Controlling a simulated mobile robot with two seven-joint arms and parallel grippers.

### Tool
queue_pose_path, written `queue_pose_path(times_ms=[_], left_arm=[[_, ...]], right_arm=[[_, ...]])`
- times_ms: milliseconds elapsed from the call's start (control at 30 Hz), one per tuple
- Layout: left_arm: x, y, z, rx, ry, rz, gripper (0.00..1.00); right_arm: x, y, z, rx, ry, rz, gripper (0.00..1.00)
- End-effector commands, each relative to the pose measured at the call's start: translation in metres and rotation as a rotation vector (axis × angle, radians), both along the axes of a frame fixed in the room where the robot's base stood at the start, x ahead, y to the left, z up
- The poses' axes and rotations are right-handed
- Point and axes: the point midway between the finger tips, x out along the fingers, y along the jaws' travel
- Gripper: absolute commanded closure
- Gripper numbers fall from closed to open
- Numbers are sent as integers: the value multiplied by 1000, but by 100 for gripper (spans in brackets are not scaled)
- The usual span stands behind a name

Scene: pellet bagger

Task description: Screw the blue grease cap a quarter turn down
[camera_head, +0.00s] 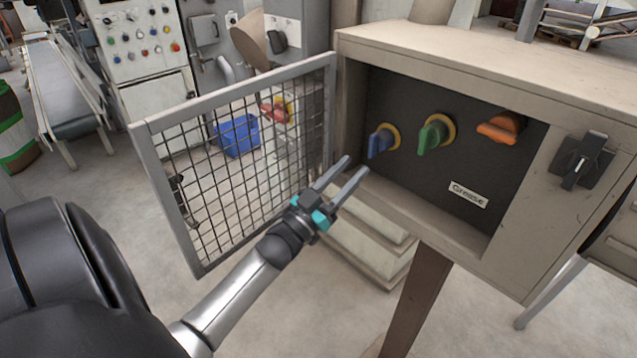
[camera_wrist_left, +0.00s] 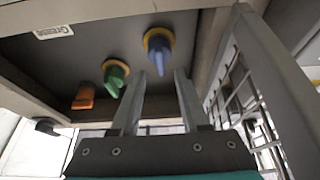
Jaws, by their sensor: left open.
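The blue grease cap (camera_head: 382,141) is the leftmost of three caps on the dark back panel of an open cabinet. It has a wing-shaped grip on a yellow ring. It also shows in the left wrist view (camera_wrist_left: 158,50), just beyond my fingertips and roughly between them. My left gripper (camera_head: 356,172) is open and empty at the cabinet's lower left opening, a little short of the blue cap and apart from it. My left gripper also shows in the wrist view (camera_wrist_left: 162,80). My right gripper is not in view.
A green cap (camera_head: 433,135) and an orange cap (camera_head: 500,128) sit right of the blue one, above a "Grease" label (camera_head: 468,194). The mesh door (camera_head: 240,160) hangs open left of my gripper. A black latch (camera_head: 582,160) is on the cabinet's right front.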

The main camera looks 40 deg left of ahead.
Motion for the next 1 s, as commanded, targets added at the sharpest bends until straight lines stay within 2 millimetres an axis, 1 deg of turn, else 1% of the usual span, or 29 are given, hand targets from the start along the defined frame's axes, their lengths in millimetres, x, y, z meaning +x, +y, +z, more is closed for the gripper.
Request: queue_pose_path(times_ms=[33, 300, 500, 700, 1000], left_arm=[[-11, 0, -5, -1, 4, 0, 55], [-62, 5, -26, 0, 3, 1, 55], [-86, 7, -36, -1, 1, 0, 55], [-94, 7, -39, 0, -1, 0, 55], [-94, 7, -39, 0, -1, 0, 55]], right_arm=[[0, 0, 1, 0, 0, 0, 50], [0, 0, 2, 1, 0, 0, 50], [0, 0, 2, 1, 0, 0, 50], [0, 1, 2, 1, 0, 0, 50], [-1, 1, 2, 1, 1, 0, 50]])
